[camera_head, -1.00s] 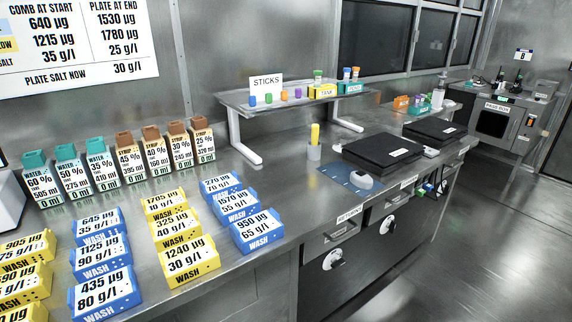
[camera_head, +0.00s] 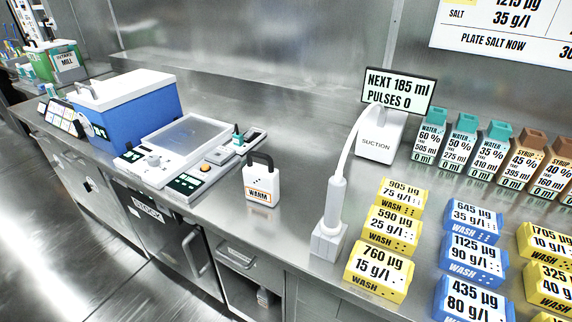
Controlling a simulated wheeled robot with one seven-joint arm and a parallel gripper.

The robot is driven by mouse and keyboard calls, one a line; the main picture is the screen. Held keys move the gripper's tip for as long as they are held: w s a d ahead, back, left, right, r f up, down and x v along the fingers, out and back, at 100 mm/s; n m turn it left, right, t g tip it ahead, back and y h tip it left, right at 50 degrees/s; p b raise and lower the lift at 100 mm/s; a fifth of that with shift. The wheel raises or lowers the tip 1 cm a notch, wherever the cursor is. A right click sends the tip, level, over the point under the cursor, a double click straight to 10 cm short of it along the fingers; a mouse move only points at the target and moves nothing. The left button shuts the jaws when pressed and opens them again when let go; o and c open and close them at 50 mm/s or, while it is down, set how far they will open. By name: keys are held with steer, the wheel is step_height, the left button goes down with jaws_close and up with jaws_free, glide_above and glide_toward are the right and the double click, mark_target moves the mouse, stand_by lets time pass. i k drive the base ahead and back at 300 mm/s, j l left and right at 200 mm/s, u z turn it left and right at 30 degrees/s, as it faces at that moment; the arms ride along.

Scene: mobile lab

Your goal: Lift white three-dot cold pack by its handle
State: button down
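A small white pack (camera_head: 260,194) with a dark looped handle (camera_head: 261,160) stands upright on the steel counter, a little left of the picture's middle. Its front has an orange-edged label reading WARM. A few small dark marks sit above the label, too small to count surely. The handle points up and nothing covers it. It is the only white pack with a handle that I make out. My gripper does not show.
Left of the pack are a white device (camera_head: 178,150) with control panels and a blue box (camera_head: 135,108) with a white lid. Right of it are a white suction wand in a stand (camera_head: 328,240) and yellow wash blocks (camera_head: 378,275). The counter's front strip is clear.

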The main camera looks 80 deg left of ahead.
mark_target(261, 181)
steer(key=l+u, duration=0.1)
steer(key=u, duration=2.5)
steer(key=i+j+z, duration=0.25)
steer(key=i, duration=0.2)
steer(key=i+j+z, duration=0.3)
steer(key=i, duration=0.2)
